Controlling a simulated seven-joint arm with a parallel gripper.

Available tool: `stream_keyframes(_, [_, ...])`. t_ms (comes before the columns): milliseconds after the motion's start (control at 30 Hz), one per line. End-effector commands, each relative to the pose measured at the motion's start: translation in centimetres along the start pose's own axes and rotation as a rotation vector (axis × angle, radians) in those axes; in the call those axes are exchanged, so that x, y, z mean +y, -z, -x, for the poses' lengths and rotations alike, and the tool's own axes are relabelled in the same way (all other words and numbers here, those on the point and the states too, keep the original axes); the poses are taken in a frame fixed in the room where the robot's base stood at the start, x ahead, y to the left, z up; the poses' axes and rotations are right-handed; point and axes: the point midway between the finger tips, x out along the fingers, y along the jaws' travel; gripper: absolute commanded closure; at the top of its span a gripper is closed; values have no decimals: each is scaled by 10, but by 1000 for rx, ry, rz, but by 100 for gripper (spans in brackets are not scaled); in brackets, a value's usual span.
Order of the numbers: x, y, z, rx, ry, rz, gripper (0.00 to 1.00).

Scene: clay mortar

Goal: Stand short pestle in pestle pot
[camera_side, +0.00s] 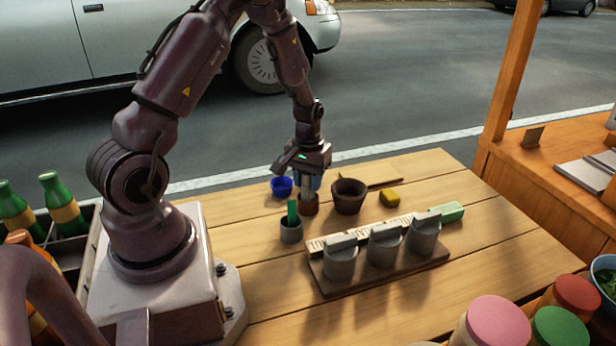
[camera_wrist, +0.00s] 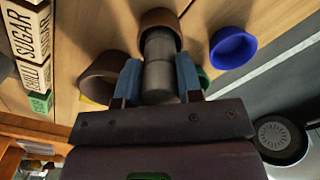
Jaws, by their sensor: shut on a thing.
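My gripper (camera_side: 309,184) points down, its blue fingers shut on a grey stepped pestle (camera_wrist: 158,75). The pestle also shows below the fingers in the side view (camera_side: 308,197). A small brown pot (camera_side: 309,210) stands directly under it. In the wrist view the pestle's far end overlaps the mouth of this brown pot (camera_wrist: 158,15) and appears to be within its rim. How deep it reaches, and whether it touches the bottom, I cannot tell. The pestle looks about upright in the side view.
A wider brown mortar (camera_side: 348,197) stands close on the right, a blue bowl (camera_side: 281,187) behind left. A yellow block (camera_side: 389,198) and a rack (camera_side: 330,279) with three grey lidded jars are to the right.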

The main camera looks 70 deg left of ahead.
Motion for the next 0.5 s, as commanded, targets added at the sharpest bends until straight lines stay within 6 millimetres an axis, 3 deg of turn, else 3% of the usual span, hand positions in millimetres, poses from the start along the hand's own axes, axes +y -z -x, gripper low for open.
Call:
stream_keyframes(133, [0,0,0,0,0,0,90])
stream_keyframes(167, [0,0,0,0,0,0,62])
stream_keyframes(267, [0,0,0,0,0,0,39])
stream_keyframes(500, [0,0,0,0,0,0,37])
